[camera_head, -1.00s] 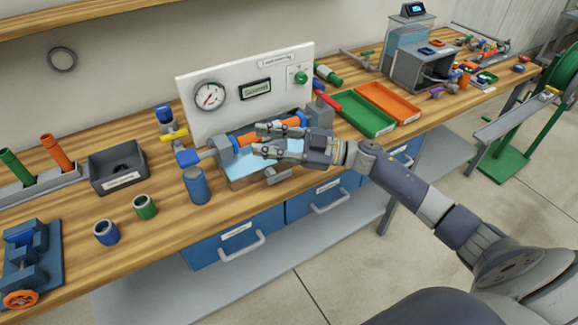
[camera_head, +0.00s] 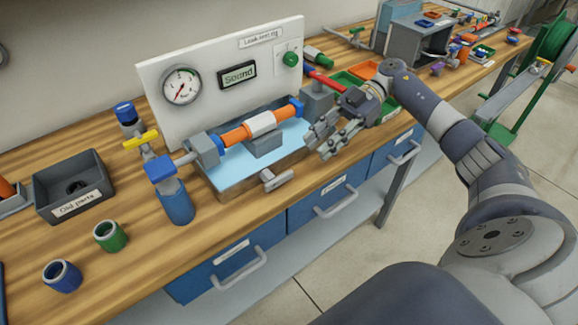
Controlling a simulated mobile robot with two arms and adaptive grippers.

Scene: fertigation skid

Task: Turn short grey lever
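A short grey lever (camera_head: 278,180) sticks out at the front edge of the pale blue test tray (camera_head: 228,174), in front of the clamped pipe. My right gripper (camera_head: 322,142) reaches in from the right, above and to the right of the lever and apart from it. Its fingers are spread with nothing between them, near the tray's right end. An orange pipe with a white middle sleeve (camera_head: 262,123) lies between a grey block at the left and one at the right. My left gripper is not in view.
Behind the tray stands a white panel with a gauge (camera_head: 181,85), a "Sound" display (camera_head: 238,75) and a green knob (camera_head: 290,59). A red-handled lever (camera_head: 325,83) is behind my gripper. A yellow-handled valve (camera_head: 141,140) and blue cylinder (camera_head: 175,202) stand left.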

